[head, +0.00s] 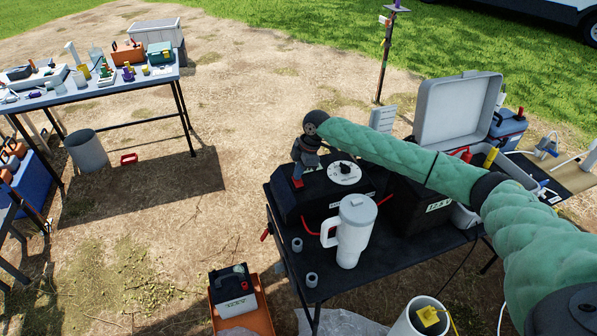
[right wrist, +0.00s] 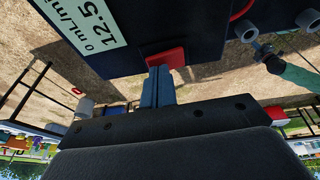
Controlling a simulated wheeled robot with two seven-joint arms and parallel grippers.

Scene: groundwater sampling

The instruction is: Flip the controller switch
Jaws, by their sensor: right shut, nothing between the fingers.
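The controller (head: 322,197) is a dark box with a white round dial on top, on the black folding table. Its red switch (head: 298,183) shows at the left end of the box. My right gripper (head: 299,172) reaches over from the right and points down at the switch, with its fingers shut and empty. In the right wrist view the closed fingers (right wrist: 161,84) are right at the red switch (right wrist: 165,59); I cannot tell if they touch it. The controller's face (right wrist: 190,22) there has a pale display reading mL/min and 12.5. My left gripper is not in view.
A white mug (head: 352,232) stands in front of the controller. A black box marked 12.5 V (head: 410,208) and an open grey case (head: 455,110) stand to the right. Small grey cups (head: 311,280) sit at the front left. Another table (head: 105,88) is far left.

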